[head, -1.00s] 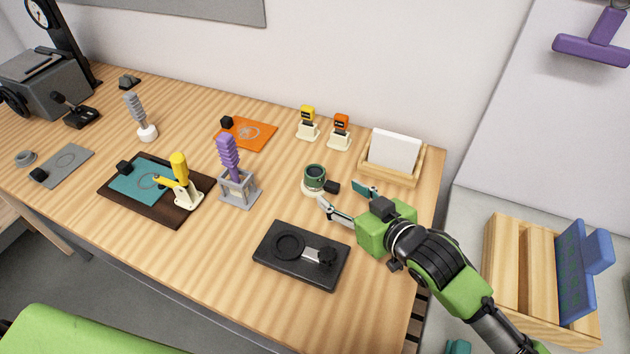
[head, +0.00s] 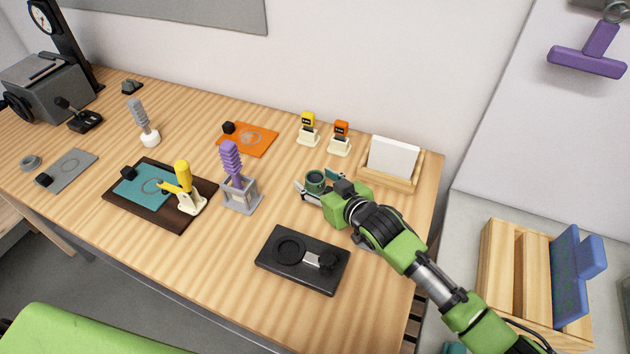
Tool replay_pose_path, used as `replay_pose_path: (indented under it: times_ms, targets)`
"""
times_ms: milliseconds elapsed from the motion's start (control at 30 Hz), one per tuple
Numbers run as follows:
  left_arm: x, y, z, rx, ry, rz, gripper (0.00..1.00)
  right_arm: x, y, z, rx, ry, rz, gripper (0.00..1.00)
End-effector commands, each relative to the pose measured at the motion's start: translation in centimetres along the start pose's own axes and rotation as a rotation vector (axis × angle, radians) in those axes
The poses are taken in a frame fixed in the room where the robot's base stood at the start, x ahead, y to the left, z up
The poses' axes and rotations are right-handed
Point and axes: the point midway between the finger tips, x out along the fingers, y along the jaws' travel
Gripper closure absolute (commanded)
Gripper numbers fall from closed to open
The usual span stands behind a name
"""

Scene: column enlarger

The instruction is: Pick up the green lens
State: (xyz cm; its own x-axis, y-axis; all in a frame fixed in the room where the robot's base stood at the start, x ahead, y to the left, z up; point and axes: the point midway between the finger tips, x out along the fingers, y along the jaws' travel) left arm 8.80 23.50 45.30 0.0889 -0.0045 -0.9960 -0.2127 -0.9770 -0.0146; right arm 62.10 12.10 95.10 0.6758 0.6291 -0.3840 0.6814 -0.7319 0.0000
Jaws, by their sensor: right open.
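The green lens (head: 316,180) is a short dark green cylinder with an open top, standing upright on the table right of centre. My right gripper (head: 316,184) is at the lens, with one finger on its left front side and the other behind it to the right. The jaws are open around the lens; I cannot tell whether either finger touches it. The lens's black side knob and pale base are mostly hidden by the gripper. My left gripper is not in view.
A black plate with a ring (head: 303,260) lies in front of the lens. A purple-handled tool in a grey stand (head: 241,193) is to its left. A wooden tray with white paper (head: 390,162) and yellow (head: 308,131) and orange (head: 340,138) tagged items stand behind.

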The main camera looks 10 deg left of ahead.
Motion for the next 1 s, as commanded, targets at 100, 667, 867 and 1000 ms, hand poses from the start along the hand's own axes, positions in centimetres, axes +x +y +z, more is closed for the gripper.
replay_pose_path:
  times_ms: [100,667,867,1000]
  targets:
    - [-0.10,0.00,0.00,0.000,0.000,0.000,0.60,0.60,-0.02,-0.02,0.000,0.000,0.000,0.46]
    - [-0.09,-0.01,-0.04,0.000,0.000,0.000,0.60,0.63,-0.01,-0.10,0.000,0.003,0.000,0.93]
    - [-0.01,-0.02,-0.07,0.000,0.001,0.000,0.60,0.60,0.00,-0.18,0.000,0.003,0.000,0.94]
    - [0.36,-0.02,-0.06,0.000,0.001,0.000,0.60,0.38,-0.01,-0.83,-0.001,0.005,0.000,0.94]
